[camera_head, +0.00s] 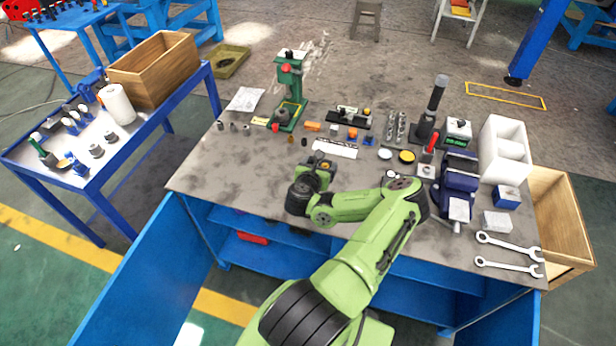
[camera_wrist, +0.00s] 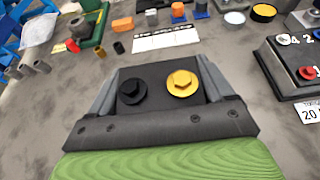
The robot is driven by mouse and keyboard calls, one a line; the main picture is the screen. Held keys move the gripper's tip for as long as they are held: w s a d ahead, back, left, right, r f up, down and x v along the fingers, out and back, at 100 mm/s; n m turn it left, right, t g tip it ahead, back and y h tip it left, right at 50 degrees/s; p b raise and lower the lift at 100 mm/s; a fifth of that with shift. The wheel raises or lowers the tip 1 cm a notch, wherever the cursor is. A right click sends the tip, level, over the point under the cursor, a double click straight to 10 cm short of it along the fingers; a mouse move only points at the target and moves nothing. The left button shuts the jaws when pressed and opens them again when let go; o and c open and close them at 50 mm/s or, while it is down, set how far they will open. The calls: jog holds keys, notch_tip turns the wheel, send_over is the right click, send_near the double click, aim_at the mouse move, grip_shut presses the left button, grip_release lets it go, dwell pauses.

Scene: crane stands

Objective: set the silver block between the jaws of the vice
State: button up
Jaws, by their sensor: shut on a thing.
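The silver block (camera_head: 497,221) appears as a pale grey block lying on the workbench, just right of the vice's front end. The blue vice (camera_head: 458,187) stands at the right of the bench, and I cannot make out its jaw gap clearly. My gripper (camera_head: 318,170) is over the middle of the bench, well left of both. In the wrist view, my gripper (camera_wrist: 163,85) is shut on a dark block (camera_wrist: 153,73) with a black and a yellow hexagonal knob on top. The silver block and vice are outside the wrist view.
Two wrenches (camera_head: 508,246) lie at the front right corner. A white bin (camera_head: 504,150) stands behind the silver block. A green press (camera_head: 289,90) is at the back left, with small parts along the back. Bare bench (camera_head: 225,165) is left of my gripper.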

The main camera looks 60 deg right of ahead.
notch_tip(320, 180, down, 9)
jog(key=b, duration=0.4)
jog(key=shift+a+f+b, duration=0.15)
jog(key=shift+f+b, duration=0.05)
jog(key=shift+b, duration=0.2)
